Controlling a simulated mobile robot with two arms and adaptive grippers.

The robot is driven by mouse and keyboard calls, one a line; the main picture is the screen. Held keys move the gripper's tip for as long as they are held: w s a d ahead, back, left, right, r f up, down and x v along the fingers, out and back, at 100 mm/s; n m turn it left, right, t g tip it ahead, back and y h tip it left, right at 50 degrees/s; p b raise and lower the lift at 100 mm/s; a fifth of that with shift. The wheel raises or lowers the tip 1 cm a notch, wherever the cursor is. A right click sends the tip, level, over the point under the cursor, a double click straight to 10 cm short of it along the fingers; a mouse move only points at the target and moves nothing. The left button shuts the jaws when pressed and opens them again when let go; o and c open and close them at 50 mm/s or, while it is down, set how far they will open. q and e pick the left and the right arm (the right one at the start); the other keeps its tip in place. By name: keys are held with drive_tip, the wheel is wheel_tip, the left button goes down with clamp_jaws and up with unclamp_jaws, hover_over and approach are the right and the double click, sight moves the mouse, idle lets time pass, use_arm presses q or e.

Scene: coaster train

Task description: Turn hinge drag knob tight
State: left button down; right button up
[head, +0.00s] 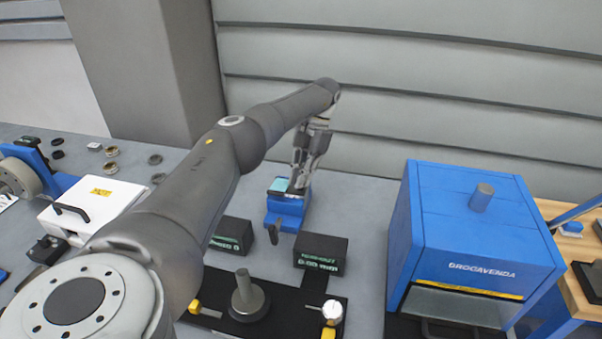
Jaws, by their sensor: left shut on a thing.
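My left arm reaches from the lower left over the bench to a small blue device (287,212) near the back wall. My left gripper (297,187) points down at the top of this device. Its fingers are close together, shut on a small part there that they mostly hide. I cannot make out the hinge drag knob clearly or tell how tight it is. A pale teal plate (279,184) with a dark edge shows just left of the fingers. A dark grey lever (273,235) hangs at the device's front. My right gripper is not in view.
Two black display boxes (320,253) stand in front of the device. A black board (286,304) carries a grey post (245,291) and a white dial (332,311). A large blue machine (465,225) stands right. A white case (95,203) and several rings lie left.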

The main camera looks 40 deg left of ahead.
use_arm(q)
drive_tip(key=m+p, duration=0.1)
drive_tip(key=m, duration=0.1)
drive_tip(key=m+y+p, duration=0.1)
drive_tip(key=m, duration=0.1)
drive_tip(key=shift+s+d+y, duration=0.1)
drive_tip(key=shift+y, duration=0.2)
drive_tip(key=shift+f+m+y+p, duration=0.15)
drive_tip(key=shift+m+y+p, duration=0.3)
drive_tip(key=shift+m, duration=0.85)
drive_tip(key=shift+t, duration=0.3)
drive_tip(key=c, duration=1.5)
unclamp_jaws()
drive_tip(key=v, duration=1.2)
